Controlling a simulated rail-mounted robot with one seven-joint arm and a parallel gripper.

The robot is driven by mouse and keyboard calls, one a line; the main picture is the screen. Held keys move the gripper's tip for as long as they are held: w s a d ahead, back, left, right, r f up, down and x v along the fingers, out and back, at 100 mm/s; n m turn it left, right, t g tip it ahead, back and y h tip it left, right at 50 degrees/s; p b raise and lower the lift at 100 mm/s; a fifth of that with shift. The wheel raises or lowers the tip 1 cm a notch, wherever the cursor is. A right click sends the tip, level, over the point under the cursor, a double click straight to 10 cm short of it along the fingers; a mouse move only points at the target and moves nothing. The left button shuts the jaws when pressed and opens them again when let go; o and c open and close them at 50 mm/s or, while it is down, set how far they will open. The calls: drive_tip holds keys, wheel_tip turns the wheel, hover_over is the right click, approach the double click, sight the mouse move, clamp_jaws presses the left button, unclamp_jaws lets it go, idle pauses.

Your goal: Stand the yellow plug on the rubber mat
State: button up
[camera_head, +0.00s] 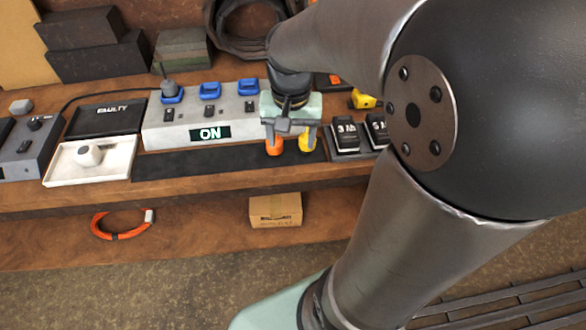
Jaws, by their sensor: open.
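The dark rubber mat (205,163) is a long strip along the bench front, below the power strip. My gripper (291,142) points down over the mat's right end, open, its two fingertips apart. The left tip looks orange and the right tip yellow. I cannot tell whether these colours belong to the fingers or to things beside them. A small yellow object (363,99) with a dark part lies farther back on the bench, right of the gripper and near my arm. It may be the yellow plug; its shape is too small to make out.
The power strip (160,128) has blue sockets and an "ON" sign; a grey plug (169,89) sits in its left socket. A white tray (60,170) holds a white piece. Black numbered blocks (345,138) stand right of the mat. The mat's left and middle are clear.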

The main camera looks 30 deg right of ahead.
drive_tip(key=s+a+f+n, duration=0.2)
drive_tip(key=s+a+n, duration=0.3)
drive_tip(key=s, duration=0.5)
drive_tip(key=shift+s+a+n, duration=0.15)
drive_tip(key=shift+s+n, duration=0.15)
drive_tip(key=shift+n, duration=0.2)
